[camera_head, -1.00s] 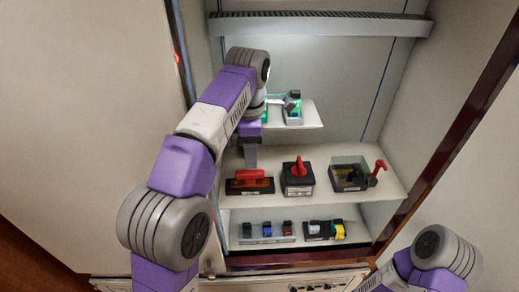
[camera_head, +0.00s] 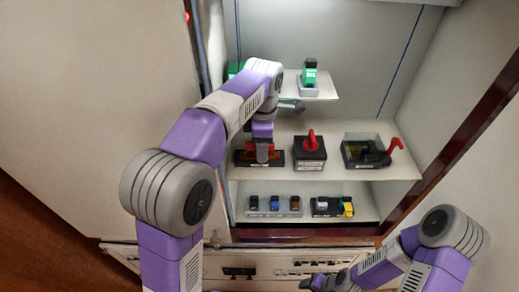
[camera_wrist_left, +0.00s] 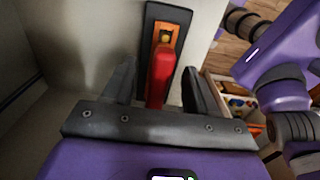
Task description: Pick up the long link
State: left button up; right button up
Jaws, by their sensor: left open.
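The long link appears to be the red bar (camera_wrist_left: 161,78) on a narrow black base with an orange insert (camera_wrist_left: 164,38), seen in the left wrist view. In the head view its black and orange base (camera_head: 245,158) sits at the left of the middle shelf, and my gripper covers much of it. My left gripper (camera_head: 263,152) is over it. In the left wrist view my left gripper (camera_wrist_left: 160,85) is open, with one finger on each side of the red bar and gaps visible. My right gripper (camera_head: 325,281) is low at the bottom edge, partly cut off.
The lower shelf holds several small coloured breakers (camera_head: 274,204). A green and grey device (camera_head: 309,76) stands on the upper shelf. Cabinet walls enclose both sides.

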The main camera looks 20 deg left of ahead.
pick_arm(q)
jog(key=shift+w+f, duration=0.1)
jog(key=shift+f, duration=0.55)
jog(key=shift+c, duration=1)
grip_shut()
jog(key=shift+r, duration=0.1)
jog(key=shift+r, duration=0.1)
notch_tip(320, 180, up, 18)
jog(key=p, duration=0.3)
jog(key=shift+p, duration=0.35)
